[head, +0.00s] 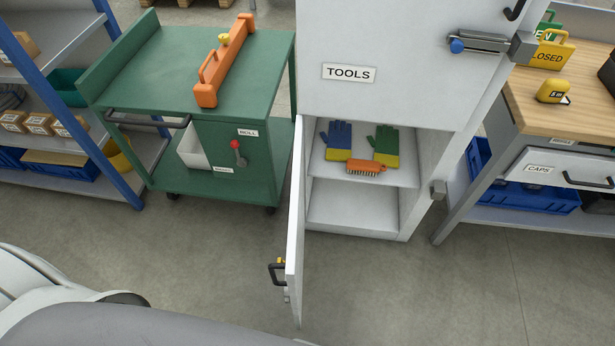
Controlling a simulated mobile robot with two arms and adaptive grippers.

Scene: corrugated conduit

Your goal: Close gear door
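The white lower door (296,220) of the grey-white cabinet (345,85) stands wide open. It is hinged at the left side of the lower compartment and swings out toward me, seen nearly edge-on. Its black handle (276,273) is on the outer face, near the free edge. No gear label can be read on it from here. Inside the compartment, a blue and yellow glove (339,137), a green and yellow glove (386,143) and an orange brush (366,167) lie on the shelf. The lower space is empty. Neither of my grippers is in view.
The upper cabinet door, labelled TOOLS (349,73), is shut. A green cart (200,65) with an orange tool stands left of the open door. A workbench (540,95) with a CAPS drawer (545,170) stands at right. The floor (400,290) in front is clear.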

